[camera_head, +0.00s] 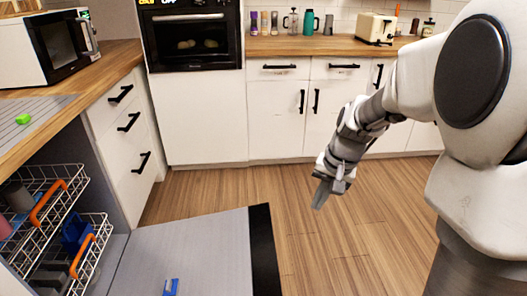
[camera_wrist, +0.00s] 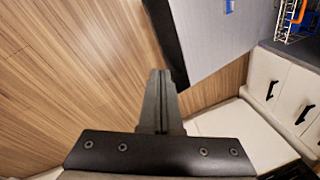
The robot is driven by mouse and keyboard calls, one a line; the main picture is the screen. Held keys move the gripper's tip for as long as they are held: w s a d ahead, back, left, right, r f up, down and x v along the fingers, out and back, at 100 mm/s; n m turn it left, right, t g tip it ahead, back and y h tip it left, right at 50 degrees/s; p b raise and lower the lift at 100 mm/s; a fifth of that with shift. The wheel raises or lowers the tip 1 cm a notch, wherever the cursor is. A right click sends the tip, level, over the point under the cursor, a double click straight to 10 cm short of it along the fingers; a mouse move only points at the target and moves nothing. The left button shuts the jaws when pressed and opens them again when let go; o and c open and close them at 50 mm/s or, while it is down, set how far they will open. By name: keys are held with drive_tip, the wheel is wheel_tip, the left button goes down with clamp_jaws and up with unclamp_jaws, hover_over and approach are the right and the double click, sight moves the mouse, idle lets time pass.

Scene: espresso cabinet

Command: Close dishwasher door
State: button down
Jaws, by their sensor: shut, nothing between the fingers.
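The dishwasher door (camera_head: 187,254) is lowered flat, its grey inner face up, with a black strip (camera_head: 263,250) along its outer edge. A small blue piece (camera_head: 171,287) lies on its inner face. In the wrist view the door (camera_wrist: 212,35) is at the upper right, with its black edge (camera_wrist: 165,40) nearest my fingers. My gripper (camera_head: 320,196) is shut and empty. It is right of the door's black edge, above the wood floor and apart from the door. In the wrist view my closed fingers (camera_wrist: 160,78) point toward that edge.
Two wire racks hold dishes inside the dishwasher: an upper rack (camera_head: 65,185) and a lower rack (camera_head: 100,262). White drawers (camera_head: 125,125) stand beyond it. An oven (camera_head: 192,38) and cabinets (camera_head: 275,105) line the back. The wood floor (camera_head: 340,240) right of the door is clear.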

drive_tip(key=w+d+f+m+g+y+p, duration=0.1)
drive_tip(key=w+d+f+m+y, duration=0.15)
drive_tip(key=f, duration=0.95)
drive_tip(key=w+d+f+m+g+y+p, duration=0.15)
drive_tip(key=w+d+f+m, duration=0.25)
drive_tip(key=f, duration=0.8)
drive_tip(key=s+a+f+m+y+p, duration=0.1)
drive_tip(key=s+f+m, duration=0.3)
drive_tip(key=f, duration=0.9)
drive_tip(key=s+a+f+m+y+p, duration=0.1)
drive_tip(key=s+a+f+m+p, duration=0.1)
drive_tip(key=s+f, duration=0.8)
drive_tip(key=w+a+f+b, duration=0.35)
drive_tip(key=a+f, duration=0.25)
drive_tip(key=f, duration=0.6)
drive_tip(key=shift+t, duration=0.35)
drive_tip(key=shift+s+a+r+p, duration=0.1)
drive_tip(key=shift+a+r+p, duration=0.05)
drive_tip(key=shift+r, duration=0.65)
drive_tip(key=shift+s+a+r+p, duration=0.1)
drive_tip(key=shift+a+r+p, duration=0.1)
drive_tip(key=shift+r, duration=0.65)
drive_tip(key=shift+a+r+p, duration=0.1)
drive_tip(key=shift+r+p, duration=0.05)
drive_tip(key=shift+r, duration=0.65)
